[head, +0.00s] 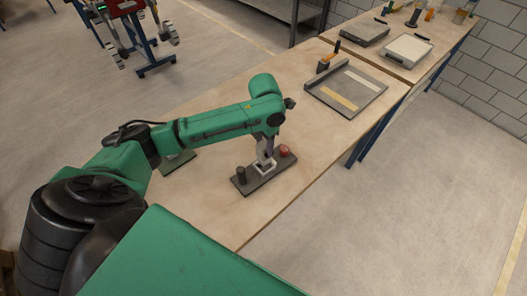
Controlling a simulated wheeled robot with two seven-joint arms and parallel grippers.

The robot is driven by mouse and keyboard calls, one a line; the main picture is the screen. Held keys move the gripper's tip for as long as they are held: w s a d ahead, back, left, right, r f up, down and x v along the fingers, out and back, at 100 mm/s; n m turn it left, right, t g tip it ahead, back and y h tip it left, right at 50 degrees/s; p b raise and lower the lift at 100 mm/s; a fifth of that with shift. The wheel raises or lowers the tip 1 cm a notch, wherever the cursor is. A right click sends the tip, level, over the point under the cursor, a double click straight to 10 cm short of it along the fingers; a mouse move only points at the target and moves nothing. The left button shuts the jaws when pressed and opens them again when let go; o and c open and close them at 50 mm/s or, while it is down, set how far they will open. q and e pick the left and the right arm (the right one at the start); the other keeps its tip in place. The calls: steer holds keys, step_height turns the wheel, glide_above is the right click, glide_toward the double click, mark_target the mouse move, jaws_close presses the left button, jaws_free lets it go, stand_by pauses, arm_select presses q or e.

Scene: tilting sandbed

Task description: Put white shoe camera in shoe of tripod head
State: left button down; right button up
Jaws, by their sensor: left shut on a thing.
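My left gripper (265,158) points down over the middle of a dark grey plate (250,186) on the wooden bench. It is shut on a small white piece (263,169), likely the white shoe camera. The fingers partly hide it, and I cannot tell if it touches the plate. A dark upright piece (241,173) stands at the plate's left end and a red-topped piece (284,152) at its right end. A grey-green flat plate (179,162) lies to the left, partly hidden by my left arm. I cannot tell which thing is the tripod head. My right gripper is out of view.
The bench (225,92) is bare around the plate. Farther right lies a grey tray (368,98) with pale strips, near a dark block with an orange handle (325,63). Two flat grey devices (408,50) and bottles stand at the far end. Another robot (128,25) stands beyond the bench.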

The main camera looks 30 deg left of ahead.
arm_select(q)
step_height(320, 180, down, 5)
steer(key=shift+w+d+r, duration=0.1)
steer(key=shift+w+r, duration=0.05)
steer(key=shift+r, duration=0.05)
steer(key=shift+f, duration=0.3)
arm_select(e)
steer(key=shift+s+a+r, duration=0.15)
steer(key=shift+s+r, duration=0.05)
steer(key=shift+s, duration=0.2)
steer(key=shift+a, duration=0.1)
arm_select(q)
steer(key=shift+c, duration=1.8)
jaws_free()
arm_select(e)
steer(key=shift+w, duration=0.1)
